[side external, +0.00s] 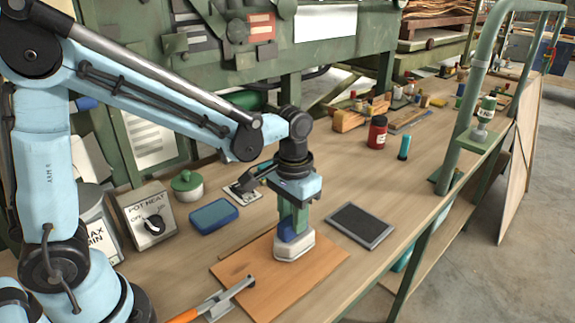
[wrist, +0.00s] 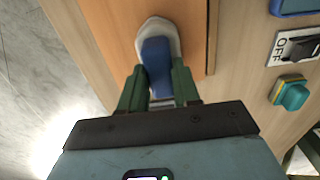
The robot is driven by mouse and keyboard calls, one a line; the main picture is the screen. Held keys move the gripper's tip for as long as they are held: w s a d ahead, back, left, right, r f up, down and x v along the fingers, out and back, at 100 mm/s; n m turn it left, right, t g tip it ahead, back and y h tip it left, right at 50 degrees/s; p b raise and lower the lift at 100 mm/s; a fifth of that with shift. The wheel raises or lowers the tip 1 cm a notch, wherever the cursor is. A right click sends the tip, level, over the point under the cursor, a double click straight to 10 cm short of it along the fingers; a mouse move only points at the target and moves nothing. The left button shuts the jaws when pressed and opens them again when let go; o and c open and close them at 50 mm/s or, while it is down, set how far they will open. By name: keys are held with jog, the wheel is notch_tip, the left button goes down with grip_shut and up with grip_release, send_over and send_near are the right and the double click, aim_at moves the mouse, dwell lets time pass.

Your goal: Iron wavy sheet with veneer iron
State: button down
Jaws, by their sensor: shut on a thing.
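The veneer iron, with a blue body and a pale grey sole, shows in the side external view (side external: 294,247) and the wrist view (wrist: 157,52). My gripper (side external: 293,217) is shut on its blue body from above; green fingers flank it in the wrist view (wrist: 158,82). The iron stands upright over the orange-brown veneer sheet (side external: 262,288), and its sole appears to touch the sheet. The sheet lies on the bench and also shows in the wrist view (wrist: 110,28). I cannot make out waves in its surface. The iron and my gripper hide part of the sheet.
An orange-handled clamp (side external: 215,304) reaches over the sheet's front left edge. A dark pad (side external: 358,225) lies to the right. A blue block (side external: 213,215), a switch plate (side external: 245,186) and a pot heat box (side external: 149,213) stand behind and left. A green post frame (side external: 459,120) rises at right.

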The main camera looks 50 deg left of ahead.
jog(key=shift+s, duration=0.15)
jog(key=shift+r, duration=3.55)
